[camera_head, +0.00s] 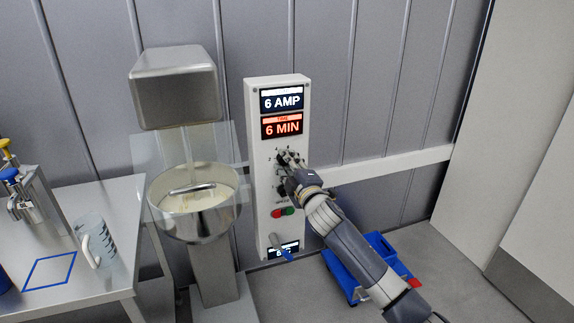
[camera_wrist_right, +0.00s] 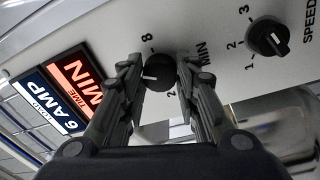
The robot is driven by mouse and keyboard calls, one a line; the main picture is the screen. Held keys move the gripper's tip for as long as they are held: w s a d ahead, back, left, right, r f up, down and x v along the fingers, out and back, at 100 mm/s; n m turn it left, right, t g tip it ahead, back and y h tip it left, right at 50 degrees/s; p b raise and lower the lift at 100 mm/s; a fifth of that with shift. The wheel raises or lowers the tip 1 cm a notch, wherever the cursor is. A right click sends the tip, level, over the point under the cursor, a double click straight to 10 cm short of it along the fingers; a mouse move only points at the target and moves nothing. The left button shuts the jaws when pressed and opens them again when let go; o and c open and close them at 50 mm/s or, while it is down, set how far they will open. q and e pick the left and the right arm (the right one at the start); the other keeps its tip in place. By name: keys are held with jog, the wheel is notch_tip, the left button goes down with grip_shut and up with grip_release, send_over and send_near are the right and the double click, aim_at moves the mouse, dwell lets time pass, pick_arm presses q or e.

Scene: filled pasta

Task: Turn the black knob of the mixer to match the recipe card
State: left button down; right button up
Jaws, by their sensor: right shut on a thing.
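The white control panel (camera_head: 256,170) of the mixer stands upright on the wall. Its displays read 6 AMP on the load display (camera_head: 282,99) and 6 MIN on the red time display (camera_head: 282,126). My right gripper (camera_head: 283,158) is at the upper knob. In the wrist view my right gripper (camera_wrist_right: 158,75) is shut on the black time knob (camera_wrist_right: 158,74), one finger on each side. The speed knob (camera_wrist_right: 268,37) shows apart from the fingers, with numbers around it. The mixer (camera_head: 172,88) with its steel bowl (camera_head: 193,222) stands left of the panel. I cannot identify a recipe card. My left gripper is out of view.
Red and green buttons (camera_head: 283,212) sit below the knobs. A blue-handled lever (camera_head: 281,250) is at the panel's bottom. A blue cart (camera_head: 345,283) stands on the floor behind my right arm. A table (camera_head: 105,195) with a clear measuring jug (camera_head: 94,240) is at the left.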

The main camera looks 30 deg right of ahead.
dwell(0.5)
jog(key=o, duration=1.1)
jog(key=v, duration=1.2)
